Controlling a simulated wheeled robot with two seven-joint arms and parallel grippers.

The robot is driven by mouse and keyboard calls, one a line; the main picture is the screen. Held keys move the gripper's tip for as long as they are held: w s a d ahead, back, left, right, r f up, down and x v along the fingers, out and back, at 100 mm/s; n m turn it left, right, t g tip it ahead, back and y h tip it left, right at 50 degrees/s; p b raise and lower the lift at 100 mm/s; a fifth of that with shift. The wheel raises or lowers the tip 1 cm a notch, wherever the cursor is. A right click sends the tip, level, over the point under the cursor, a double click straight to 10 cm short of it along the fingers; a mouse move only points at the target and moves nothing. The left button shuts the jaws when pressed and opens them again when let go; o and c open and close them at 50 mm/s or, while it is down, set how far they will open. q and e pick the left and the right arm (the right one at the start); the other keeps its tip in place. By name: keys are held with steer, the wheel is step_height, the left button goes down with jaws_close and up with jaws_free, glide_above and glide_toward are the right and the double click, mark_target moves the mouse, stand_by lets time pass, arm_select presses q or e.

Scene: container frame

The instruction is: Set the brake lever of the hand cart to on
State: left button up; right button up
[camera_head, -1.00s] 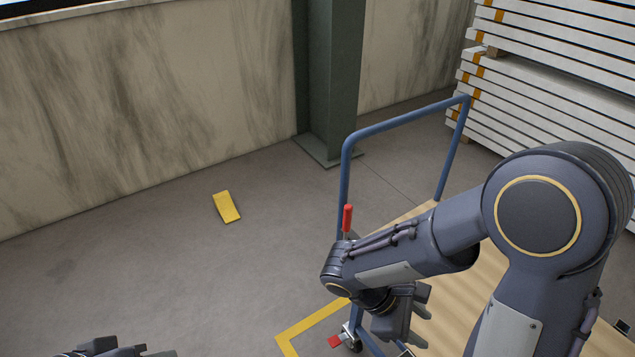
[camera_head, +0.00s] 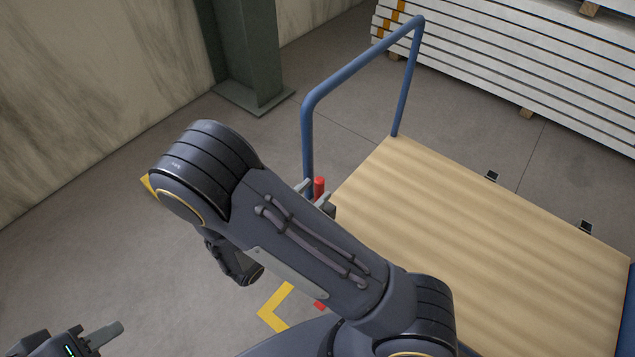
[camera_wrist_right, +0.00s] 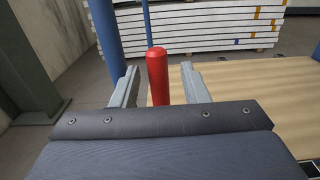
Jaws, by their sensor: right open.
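The brake lever's red grip (camera_head: 319,188) stands upright by the near post of the hand cart's blue handle frame (camera_head: 307,140). My right gripper (camera_head: 311,190) is open with its grey fingers at the red grip. In the right wrist view, the red grip (camera_wrist_right: 157,75) stands between the spread fingers of my right gripper (camera_wrist_right: 158,85), with gaps on both sides. The lever's lower part is hidden by the gripper and arm. My left gripper (camera_head: 103,336) is partly in view at the bottom left, and its opening cannot be judged.
The cart's wooden deck (camera_head: 480,240) fills the right side. A yellow floor marking (camera_head: 272,310) lies below my right arm. A dark green column (camera_head: 247,50) and stacked white boards (camera_head: 500,75) stand behind the cart. The floor at the left is clear.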

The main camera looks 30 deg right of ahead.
mark_target(316, 189)
steer(key=shift+x, duration=1.55)
steer(key=shift+w, duration=0.15)
jaws_close()
